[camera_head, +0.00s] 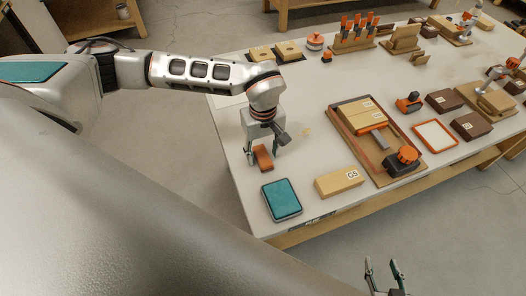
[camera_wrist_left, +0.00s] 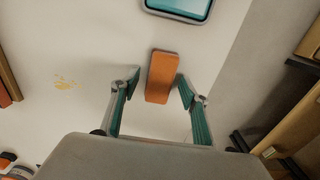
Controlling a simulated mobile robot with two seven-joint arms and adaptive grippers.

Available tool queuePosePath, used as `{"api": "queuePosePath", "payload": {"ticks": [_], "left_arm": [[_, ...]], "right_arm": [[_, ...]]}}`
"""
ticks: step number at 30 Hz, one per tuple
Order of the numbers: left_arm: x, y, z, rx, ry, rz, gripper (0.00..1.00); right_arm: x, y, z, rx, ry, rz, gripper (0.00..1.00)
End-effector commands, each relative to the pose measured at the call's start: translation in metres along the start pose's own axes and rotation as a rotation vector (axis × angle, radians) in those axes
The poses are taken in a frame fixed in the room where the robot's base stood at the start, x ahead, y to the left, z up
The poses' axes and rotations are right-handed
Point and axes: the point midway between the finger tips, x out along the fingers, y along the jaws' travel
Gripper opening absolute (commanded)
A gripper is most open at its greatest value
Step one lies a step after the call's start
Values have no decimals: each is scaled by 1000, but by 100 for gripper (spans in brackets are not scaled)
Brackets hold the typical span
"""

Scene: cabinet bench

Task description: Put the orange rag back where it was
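The orange rag (camera_head: 263,158), a folded oblong, lies on the white table near its left edge. It also shows in the left wrist view (camera_wrist_left: 162,77). My left gripper (camera_head: 259,152) points down at the rag. In the left wrist view its two fingers (camera_wrist_left: 157,82) stand apart on either side of the rag, with a clear gap on the left and the right finger close to the rag's edge; I cannot tell if that one touches. My right gripper (camera_head: 383,264) is at the bottom of the head view, open and empty, off the table.
A teal pad in a dark tray (camera_head: 281,200) lies just in front of the rag. A wooden block marked G5 (camera_head: 339,182) and a wooden board with blocks (camera_head: 375,163) stand to the right. A yellowish smear (camera_head: 306,132) marks the table. Racks and tools line the back.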

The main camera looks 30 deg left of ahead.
Motion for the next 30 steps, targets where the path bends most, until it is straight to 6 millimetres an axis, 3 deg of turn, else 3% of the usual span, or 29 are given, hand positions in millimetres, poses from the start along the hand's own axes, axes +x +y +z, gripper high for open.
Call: {"api": "queuePosePath", "payload": {"ticks": [8, 21, 30], "left_arm": [[-10, 1, -1, 0, 1, 2, 45], [-93, 1, -1, 1, 3, 3, 45], [-122, 0, 0, 1, 0, 1, 45]], "right_arm": [[0, 0, 2, 0, -5, -1, 40], [0, -1, 3, 0, -4, -1, 40], [0, 0, 1, 0, -1, -1, 40]]}}
